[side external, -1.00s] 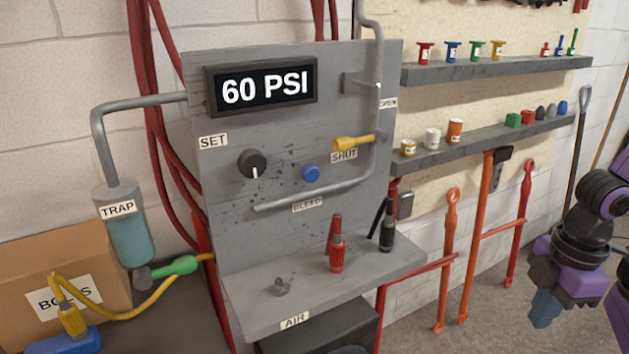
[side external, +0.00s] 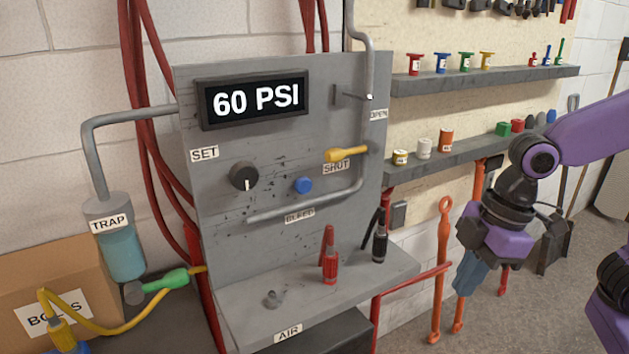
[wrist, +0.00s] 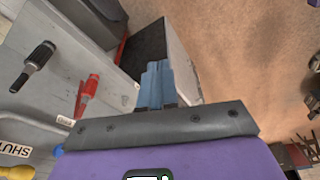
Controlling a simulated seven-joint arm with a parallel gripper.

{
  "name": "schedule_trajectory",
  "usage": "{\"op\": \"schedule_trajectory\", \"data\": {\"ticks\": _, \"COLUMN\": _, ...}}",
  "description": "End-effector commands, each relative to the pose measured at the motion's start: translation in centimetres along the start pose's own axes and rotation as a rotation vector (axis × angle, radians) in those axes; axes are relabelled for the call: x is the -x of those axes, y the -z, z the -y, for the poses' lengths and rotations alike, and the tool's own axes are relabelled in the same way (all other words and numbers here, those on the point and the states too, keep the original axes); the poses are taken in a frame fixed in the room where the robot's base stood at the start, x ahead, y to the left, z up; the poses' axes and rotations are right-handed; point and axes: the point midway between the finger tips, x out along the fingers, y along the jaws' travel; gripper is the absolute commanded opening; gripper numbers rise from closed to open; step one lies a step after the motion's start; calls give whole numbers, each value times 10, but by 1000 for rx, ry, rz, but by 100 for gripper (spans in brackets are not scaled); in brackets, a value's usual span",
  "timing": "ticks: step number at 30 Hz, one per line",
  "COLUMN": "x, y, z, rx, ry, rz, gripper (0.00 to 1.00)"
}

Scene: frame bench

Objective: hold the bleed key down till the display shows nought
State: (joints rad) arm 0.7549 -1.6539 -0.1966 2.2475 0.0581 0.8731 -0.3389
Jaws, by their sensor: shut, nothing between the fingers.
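The display (side external: 255,101) on the grey panel reads 60 PSI. The bleed key is a round blue button (side external: 303,185) below it, above the BLEED label (side external: 299,216). In the wrist view a bit of blue (wrist: 59,150) shows at the edge of my gripper body, near the SHUT label. My gripper (side external: 466,284) hangs to the right of the panel, pointing down, well apart from the key. Its blue fingers are together and empty; they show in the wrist view (wrist: 155,85) too.
A black knob (side external: 244,176) marked SET and a yellow lever (side external: 346,154) at SHUT flank the key. A grey pipe (side external: 318,207) runs below it. Red and black fittings (side external: 330,262) stand on the panel's ledge (side external: 365,285). Shelves and orange bars are behind my gripper.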

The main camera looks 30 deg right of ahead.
Motion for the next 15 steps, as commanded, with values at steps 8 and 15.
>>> {"op": "schedule_trajectory", "data": {"ticks": 8, "x": 27, "y": 72, "z": -74, "rx": 97, "ry": -87, "rz": -149, "gripper": 0}}
{"op": "schedule_trajectory", "data": {"ticks": 15, "x": 55, "y": 115, "z": -145, "rx": 188, "ry": -205, "rz": -245, "gripper": 0}}
